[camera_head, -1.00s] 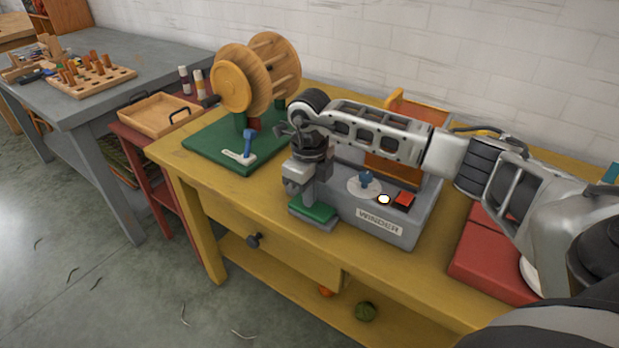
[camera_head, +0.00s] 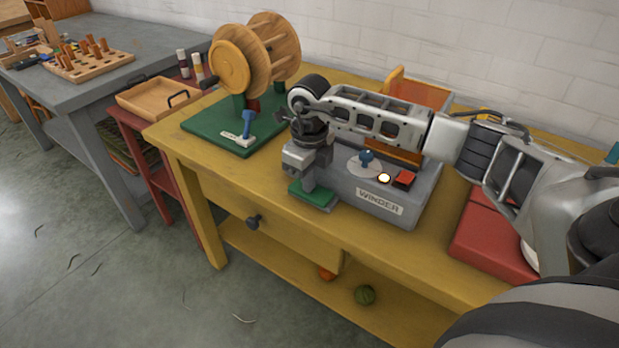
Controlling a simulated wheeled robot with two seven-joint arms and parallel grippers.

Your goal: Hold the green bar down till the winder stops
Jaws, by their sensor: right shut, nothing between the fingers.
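The grey winder (camera_head: 425,208) stands on the yellow table, with a "WINDER" label on its front. Its green bar (camera_head: 322,197) is a low green pad at its left end. My right gripper (camera_head: 308,186) is shut and empty, pointing down over the green bar. Its tips appear to rest on the bar and hide part of it; I cannot tell how far the bar is pressed. On the winder's top are a pale disc with a blue knob (camera_head: 367,157), a glowing white lamp (camera_head: 384,178) and a red button (camera_head: 405,179). My left gripper is not in view.
A wooden reel (camera_head: 272,50) on a green base (camera_head: 205,125) stands left of the winder. An orange box (camera_head: 425,92) is behind my right arm, and a red box (camera_head: 485,243) lies to the right.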

